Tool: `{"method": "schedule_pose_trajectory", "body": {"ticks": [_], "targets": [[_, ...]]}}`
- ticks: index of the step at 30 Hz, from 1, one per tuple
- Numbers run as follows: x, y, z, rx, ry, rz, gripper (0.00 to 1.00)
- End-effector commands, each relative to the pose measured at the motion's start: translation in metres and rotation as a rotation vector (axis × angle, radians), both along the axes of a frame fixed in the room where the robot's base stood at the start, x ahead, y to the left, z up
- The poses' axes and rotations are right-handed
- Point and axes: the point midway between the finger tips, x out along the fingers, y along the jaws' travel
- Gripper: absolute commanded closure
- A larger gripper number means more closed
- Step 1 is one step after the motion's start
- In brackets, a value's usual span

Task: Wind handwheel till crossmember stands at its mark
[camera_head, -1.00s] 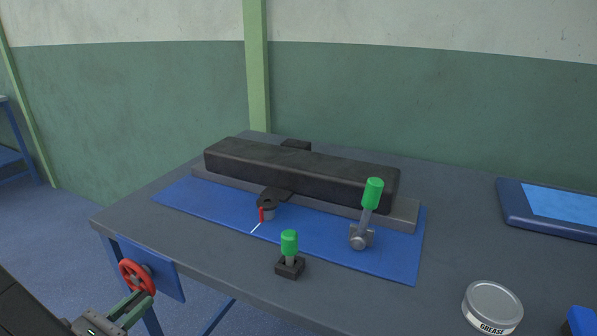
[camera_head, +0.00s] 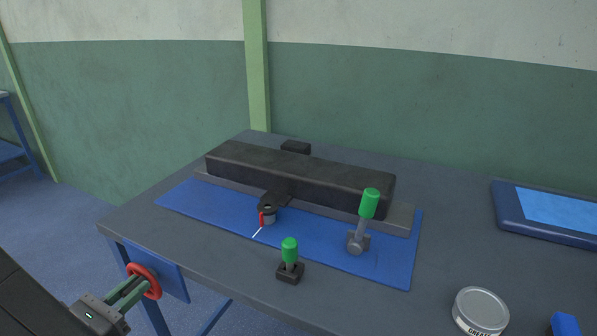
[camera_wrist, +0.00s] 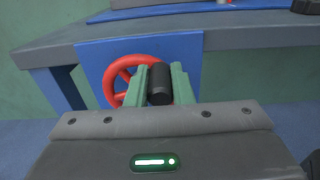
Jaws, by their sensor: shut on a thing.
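The crossmember (camera_head: 300,178) is a long black beam lying on a grey bar over a blue mat. A dark bracket (camera_head: 273,200) at its front has a red pointer (camera_head: 262,218). A white line on the mat (camera_head: 257,232), probably the mark, starts close to the pointer's lower end; I cannot tell whether they line up exactly. The red handwheel (camera_head: 153,281) is on a blue plate at the table's front left. My gripper (camera_head: 133,289) is at the wheel. In the wrist view its green fingers are shut on the wheel's black knob (camera_wrist: 160,86), hiding part of the rim.
Two green-handled levers, one tall (camera_head: 368,208) and one short (camera_head: 289,255), stand in front of the beam. A grease tin (camera_head: 481,308), a blue block (camera_head: 565,326) and a blue-framed panel (camera_head: 510,215) are at the right. A black block (camera_head: 295,147) is behind the beam.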

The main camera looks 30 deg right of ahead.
Motion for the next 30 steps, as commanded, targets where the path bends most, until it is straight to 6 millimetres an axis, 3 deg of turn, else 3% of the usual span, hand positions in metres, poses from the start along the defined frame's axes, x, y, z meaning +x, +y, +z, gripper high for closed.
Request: {"method": "schedule_pose_trajectory", "body": {"ticks": [8,17,18,21,30], "targets": [[0.002,0.002,-0.002,0.005,0.003,0.005,1.0],[0.02,0.014,0.009,0.006,0.004,0.005,1.0],[0.02,0.014,0.008,0.005,0.005,0.005,0.78],[0.019,0.014,0.007,0.004,0.004,0.005,0.6],[0.018,0.014,0.008,0.001,0.003,0.003,0.6]]}}
